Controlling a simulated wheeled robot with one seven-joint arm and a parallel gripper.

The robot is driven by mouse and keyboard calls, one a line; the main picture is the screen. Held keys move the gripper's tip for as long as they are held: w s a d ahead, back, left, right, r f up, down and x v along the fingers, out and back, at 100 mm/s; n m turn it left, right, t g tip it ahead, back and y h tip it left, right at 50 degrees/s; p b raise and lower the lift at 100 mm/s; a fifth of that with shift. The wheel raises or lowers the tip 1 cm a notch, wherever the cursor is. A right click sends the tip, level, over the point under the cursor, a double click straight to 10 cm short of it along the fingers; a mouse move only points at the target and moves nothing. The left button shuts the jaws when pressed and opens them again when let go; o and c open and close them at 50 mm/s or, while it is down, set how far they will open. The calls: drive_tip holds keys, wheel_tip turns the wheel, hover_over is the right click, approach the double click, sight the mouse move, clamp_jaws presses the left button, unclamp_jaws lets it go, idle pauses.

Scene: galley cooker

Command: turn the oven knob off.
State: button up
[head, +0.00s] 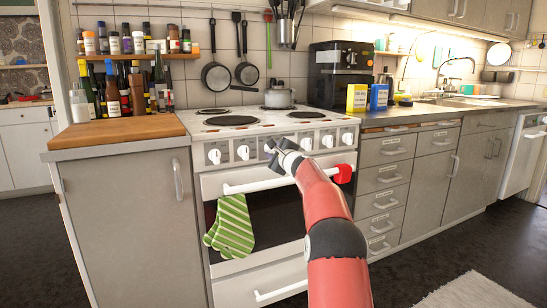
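The white cooker (210,188) stands in the middle of the head view, with a row of several white knobs along its front panel. The leftmost knob (214,156) and the one beside it (243,152) are clear of my arm. I cannot tell which knob is the oven's. My gripper (272,153) is at the middle of the panel, in front of or at a knob there that it partly hides. Its fingers are too small to show whether they are open, shut or touching that knob.
The oven door handle (250,186) runs below the knobs, with a green striped cloth (231,226) and a red item (343,174) on it. A pot (279,96) stands on the hob. A wooden-topped cabinet (118,130) is at left. Dark floor lies open at right.

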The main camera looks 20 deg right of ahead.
drive_tip(key=n+b, duration=0.4)
drive_tip(key=n, duration=0.2)
drive_tip(key=shift+f+n+b, duration=0.1)
drive_tip(key=shift+n+b, duration=0.2)
drive_tip(key=shift+b, duration=0.05)
drive_tip(key=n+b, duration=0.2)
drive_tip(key=n, duration=0.4)
drive_tip(key=shift+s+d+b, duration=0.1)
drive_tip(key=shift+b, duration=0.25)
drive_tip(key=n+b, duration=0.1)
drive_tip(key=n, duration=0.4)
drive_tip(key=shift+n, duration=0.3)
drive_tip(key=n, duration=0.5)
drive_tip(key=shift+d+r+n, duration=0.15)
drive_tip(key=shift+r+n, duration=0.05)
drive_tip(key=shift+n, duration=0.2)
drive_tip(key=o, duration=0.7)
drive_tip(key=shift+f+b, duration=0.15)
drive_tip(key=shift+b, duration=0.15)
drive_tip(key=shift+f, duration=0.1)
